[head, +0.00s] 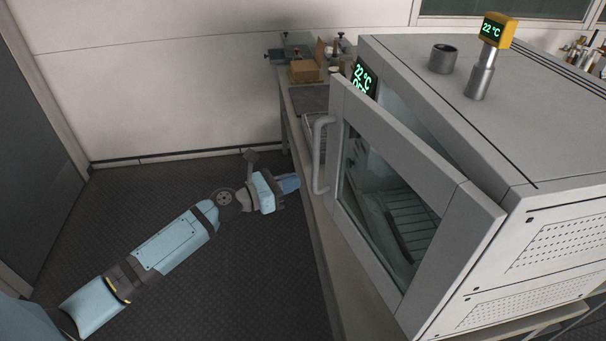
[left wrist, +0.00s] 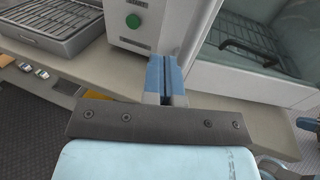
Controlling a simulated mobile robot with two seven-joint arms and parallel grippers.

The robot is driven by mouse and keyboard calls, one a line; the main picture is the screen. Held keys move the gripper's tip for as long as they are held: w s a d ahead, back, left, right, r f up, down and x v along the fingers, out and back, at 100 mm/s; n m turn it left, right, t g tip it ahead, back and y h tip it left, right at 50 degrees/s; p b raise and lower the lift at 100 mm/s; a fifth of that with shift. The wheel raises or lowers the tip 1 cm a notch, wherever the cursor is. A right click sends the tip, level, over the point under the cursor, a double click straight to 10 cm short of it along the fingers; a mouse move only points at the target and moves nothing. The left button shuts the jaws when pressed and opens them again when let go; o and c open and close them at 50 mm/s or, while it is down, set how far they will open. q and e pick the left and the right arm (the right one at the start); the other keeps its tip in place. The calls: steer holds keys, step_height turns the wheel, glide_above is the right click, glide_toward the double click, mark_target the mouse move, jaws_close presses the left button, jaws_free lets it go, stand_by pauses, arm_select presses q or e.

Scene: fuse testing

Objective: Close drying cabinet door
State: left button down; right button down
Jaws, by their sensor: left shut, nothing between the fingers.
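The drying cabinet (head: 430,85) stands on the table at the right of the head view. Its grey-framed glass door (head: 395,200) is partly open, with a gap along its top edge showing the cabinet's inside. The door's vertical handle (head: 319,155) is on its left side. My left gripper (head: 290,184) is just left of the door, low near the table edge and below the handle. In the left wrist view its blue fingers (left wrist: 165,75) are shut together and empty, close to the door's grey edge (left wrist: 201,32). I cannot tell whether they touch it.
A wire rack tray (left wrist: 58,22) lies on the table beside the cabinet. The cabinet's green button (left wrist: 133,21) is behind my fingers. Boxes and small tools (head: 304,70) sit at the table's far end. The dark floor (head: 120,200) left of the table is clear.

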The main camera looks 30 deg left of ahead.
arm_select(q)
steer(key=x, duration=0.3)
steer(key=shift+w+d, duration=0.15)
steer(key=shift+d, duration=0.2)
arm_select(e)
steer(key=shift+s+d+r, duration=0.2)
steer(key=shift+d+r, duration=0.05)
steer(key=shift+r, duration=0.05)
